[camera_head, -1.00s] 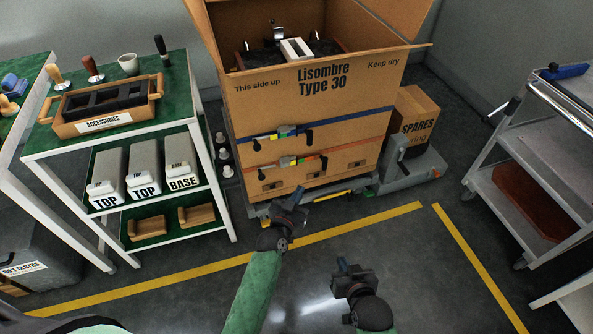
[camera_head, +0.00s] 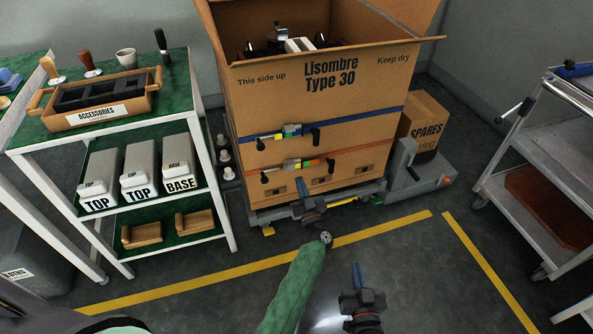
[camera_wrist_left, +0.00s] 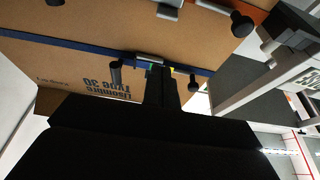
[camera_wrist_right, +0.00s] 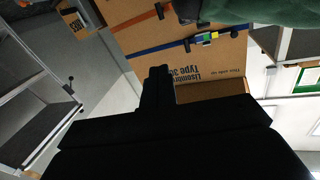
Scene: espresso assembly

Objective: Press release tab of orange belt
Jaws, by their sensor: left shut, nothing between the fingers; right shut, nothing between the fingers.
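The orange belt (camera_head: 280,169) runs across the front of the large cardboard box (camera_head: 310,120), below the blue belt (camera_head: 355,122). Its buckle (camera_head: 298,165) carries green, yellow and red parts, with black ends on either side; I cannot single out the release tab. My left gripper (camera_head: 300,185) is shut and empty. It appears just below the orange buckle in the head view, apparently short of the box. In the left wrist view its fingers (camera_wrist_left: 161,84) overlap the blue belt's buckle (camera_wrist_left: 149,57). My right gripper (camera_head: 356,270) is shut and empty, lower and further from the box.
The box stands on a grey pallet truck (camera_head: 405,178), with a spares box (camera_head: 424,125) beside it. A green-topped shelf (camera_head: 60,133) stands left, a grey cart (camera_head: 545,150) right. The floor in front, crossed by yellow lines (camera_head: 200,285), is open.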

